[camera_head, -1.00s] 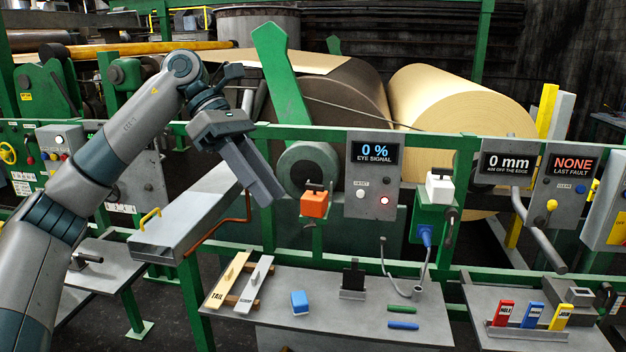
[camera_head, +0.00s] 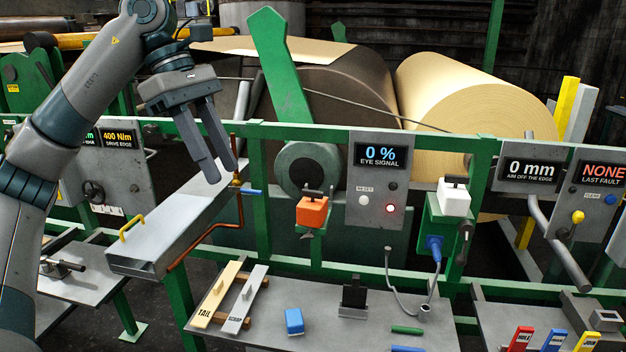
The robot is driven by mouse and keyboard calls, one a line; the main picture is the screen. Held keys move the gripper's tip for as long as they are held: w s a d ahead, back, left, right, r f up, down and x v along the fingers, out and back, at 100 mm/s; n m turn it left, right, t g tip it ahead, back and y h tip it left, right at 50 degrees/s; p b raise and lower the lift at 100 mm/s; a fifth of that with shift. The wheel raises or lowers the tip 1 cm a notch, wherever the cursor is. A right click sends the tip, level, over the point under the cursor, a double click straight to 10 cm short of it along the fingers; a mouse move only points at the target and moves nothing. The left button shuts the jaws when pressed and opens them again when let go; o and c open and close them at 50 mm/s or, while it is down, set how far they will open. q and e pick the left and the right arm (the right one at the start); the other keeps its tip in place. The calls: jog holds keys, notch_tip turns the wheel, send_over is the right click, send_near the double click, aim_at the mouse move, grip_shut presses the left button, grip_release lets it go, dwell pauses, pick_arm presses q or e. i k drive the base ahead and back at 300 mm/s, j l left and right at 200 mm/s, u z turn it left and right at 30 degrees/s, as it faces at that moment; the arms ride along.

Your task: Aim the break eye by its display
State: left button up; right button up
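The eye signal display (camera_head: 380,155) reads "0 %" on a grey panel (camera_head: 362,218) with a RESET label, a white button and a lit red lamp. A second display (camera_head: 530,172) reads "0 mm, aim off the edge". I cannot tell which block is the break eye. My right gripper is not in view.
A grey tray (camera_head: 160,255) with a yellow handle and a copper pipe (camera_head: 240,212) lie below my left gripper. A green rail (camera_head: 330,130) crosses before the paper rolls (camera_head: 465,100). Another display (camera_head: 605,175) reads "NONE".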

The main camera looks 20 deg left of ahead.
aim_at(312, 210)
jog(key=i+j, duration=0.15)
jog(key=i, duration=0.35)
jog(key=i+j, duration=0.2)
jog(key=i, duration=0.25)
jog(key=i+j, duration=0.15)
jog(key=i, duration=0.35)
